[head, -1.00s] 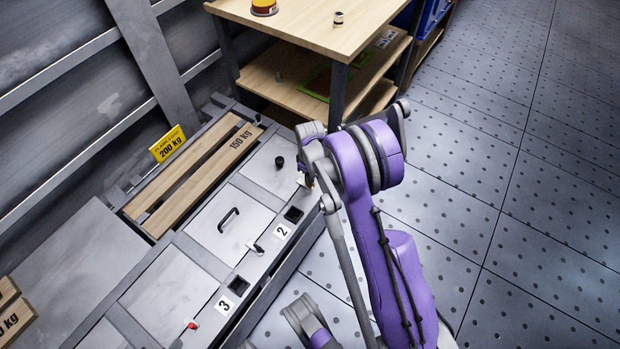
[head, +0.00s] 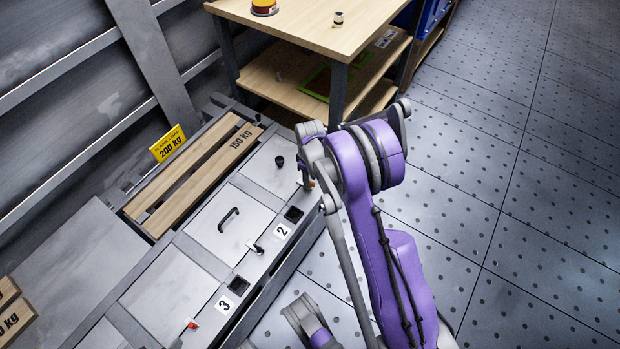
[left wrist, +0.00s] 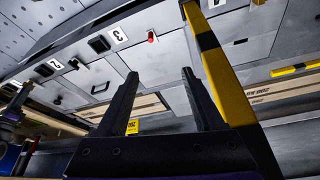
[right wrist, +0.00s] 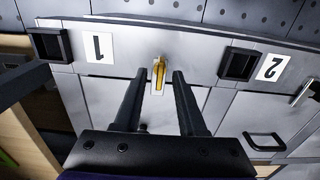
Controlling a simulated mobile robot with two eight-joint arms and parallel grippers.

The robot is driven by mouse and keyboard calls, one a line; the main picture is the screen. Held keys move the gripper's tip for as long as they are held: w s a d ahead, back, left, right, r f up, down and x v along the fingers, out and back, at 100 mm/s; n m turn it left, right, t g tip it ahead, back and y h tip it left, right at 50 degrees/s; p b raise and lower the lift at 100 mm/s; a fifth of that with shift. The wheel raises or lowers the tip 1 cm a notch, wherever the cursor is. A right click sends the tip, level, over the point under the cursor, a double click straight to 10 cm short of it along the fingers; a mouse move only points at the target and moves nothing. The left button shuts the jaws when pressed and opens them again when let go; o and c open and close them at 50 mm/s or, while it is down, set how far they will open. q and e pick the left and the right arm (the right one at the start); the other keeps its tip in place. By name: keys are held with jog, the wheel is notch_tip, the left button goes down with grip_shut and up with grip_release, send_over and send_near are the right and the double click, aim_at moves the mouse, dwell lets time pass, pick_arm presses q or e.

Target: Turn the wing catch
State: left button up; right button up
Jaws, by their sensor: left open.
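A yellow wing catch (right wrist: 158,75) sits on the panel edge between labels 1 and 2 in the right wrist view. Its wing points along my fingers. My right gripper (right wrist: 160,72) is open, with one fingertip on each side of the catch and a small gap showing on both sides. In the head view my right gripper (head: 308,184) is at the panel's near edge, and my wrist hides most of the catch. My left gripper (left wrist: 159,73) is open and empty in the left wrist view, facing the panels from a distance.
A black-lever catch (head: 255,247) is by label 2 and a red catch (head: 192,324) by label 3. Square dark sockets (head: 293,214) line the edge. Wooden bars (head: 190,170) lie behind. A shelved table (head: 310,25) stands beyond. A yellow-black bar (left wrist: 220,70) is close to my left gripper.

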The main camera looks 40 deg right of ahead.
pick_arm(q)
jog(key=r+p, duration=0.2)
jog(key=r, duration=0.1)
jog(key=shift+s+r, duration=0.1)
jog(key=shift+s, duration=0.1)
pick_arm(e)
notch_tip(320, 180, up, 10)
jog(key=shift+r, duration=0.2)
jog(key=shift+s, duration=0.1)
